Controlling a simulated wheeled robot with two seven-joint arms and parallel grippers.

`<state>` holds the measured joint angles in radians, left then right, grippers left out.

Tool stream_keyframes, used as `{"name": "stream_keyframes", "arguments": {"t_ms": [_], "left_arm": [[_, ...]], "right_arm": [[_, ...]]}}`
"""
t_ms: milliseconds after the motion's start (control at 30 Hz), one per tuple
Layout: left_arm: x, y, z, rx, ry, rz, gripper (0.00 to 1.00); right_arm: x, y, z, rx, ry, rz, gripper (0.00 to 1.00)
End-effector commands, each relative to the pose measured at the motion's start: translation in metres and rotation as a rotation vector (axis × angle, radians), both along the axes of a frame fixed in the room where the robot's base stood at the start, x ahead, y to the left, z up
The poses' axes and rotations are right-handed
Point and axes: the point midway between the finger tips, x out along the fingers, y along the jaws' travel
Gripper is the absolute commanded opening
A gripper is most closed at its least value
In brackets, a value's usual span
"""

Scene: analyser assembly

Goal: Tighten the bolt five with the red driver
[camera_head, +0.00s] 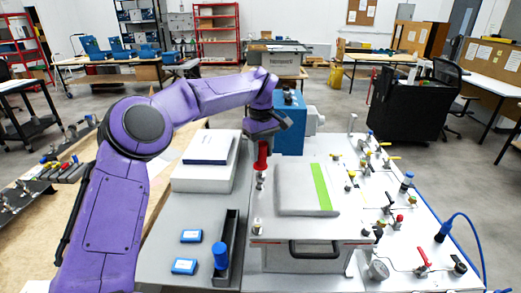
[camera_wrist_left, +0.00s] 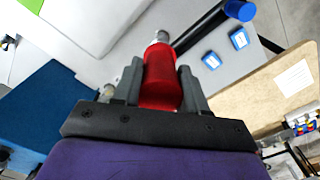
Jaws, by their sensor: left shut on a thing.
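My left gripper (camera_head: 264,140) is shut on the red driver (camera_head: 262,157), with the red handle pointing down in the head view. In the left wrist view the driver's red handle (camera_wrist_left: 161,80) sits between the two grey fingers. The driver's metal tip (camera_head: 260,182) is just left of the grey analyser cover (camera_head: 292,190) with the green stripe, near its left edge. I cannot tell whether the tip touches a bolt. A small bolt-like fitting (camera_head: 257,226) stands at the near left corner of the analyser. Which bolt is number five cannot be told. My right gripper is not in view.
A black holder (camera_head: 228,240) with a blue-handled tool (camera_head: 221,256) stands left of the analyser. Two small blue boxes (camera_head: 190,236) lie on the grey table. A white box (camera_head: 203,178) is behind them. Valves and pipes (camera_head: 385,200) fill the panel on the right.

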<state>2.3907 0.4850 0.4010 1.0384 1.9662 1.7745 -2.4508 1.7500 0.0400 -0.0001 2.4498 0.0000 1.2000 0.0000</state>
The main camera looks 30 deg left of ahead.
Motion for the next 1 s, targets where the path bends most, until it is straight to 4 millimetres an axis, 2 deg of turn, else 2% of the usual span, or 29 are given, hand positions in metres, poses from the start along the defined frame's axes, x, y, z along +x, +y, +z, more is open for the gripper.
{"name": "stream_keyframes", "arguments": {"t_ms": [533,1000], "left_arm": [[0.006,-0.001,-0.010,-0.001,-0.001,-0.001,0.00],[0.006,-0.001,-0.010,-0.001,-0.002,-0.001,0.00]], "right_arm": [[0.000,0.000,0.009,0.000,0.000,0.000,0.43],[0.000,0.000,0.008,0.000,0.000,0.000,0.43]]}}
